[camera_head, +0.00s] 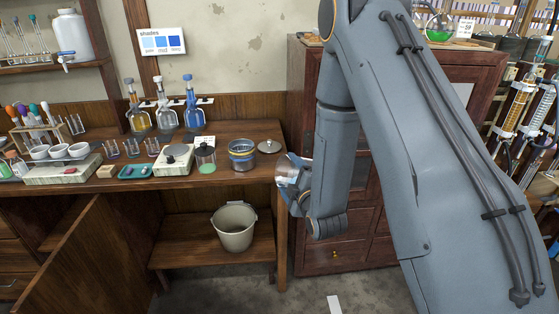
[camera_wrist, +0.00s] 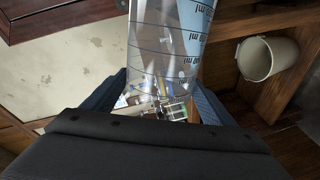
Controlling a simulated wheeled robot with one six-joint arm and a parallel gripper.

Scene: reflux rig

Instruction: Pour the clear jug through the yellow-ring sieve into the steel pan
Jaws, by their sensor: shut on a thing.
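My gripper (camera_head: 291,183) is shut on the clear jug (camera_head: 287,168), just off the right end of the bench. In the wrist view the clear jug (camera_wrist: 165,50), printed with dark ml lines, sits between the two blue fingers of my gripper (camera_wrist: 160,95). How much liquid it holds is hard to tell. The steel pan (camera_head: 242,163) stands on the bench to the left of my gripper. A ring with yellow and blue, seemingly the yellow-ring sieve (camera_head: 242,146), sits on top of the pan. The jug is apart from both.
A flat round steel lid (camera_head: 269,146) lies between the pan and my gripper. A green-bottomed jar (camera_head: 205,158) and a scale (camera_head: 174,158) stand left of the pan. A bucket (camera_head: 235,226) sits on the low shelf. A wooden cabinet (camera_head: 352,180) stands behind my arm.

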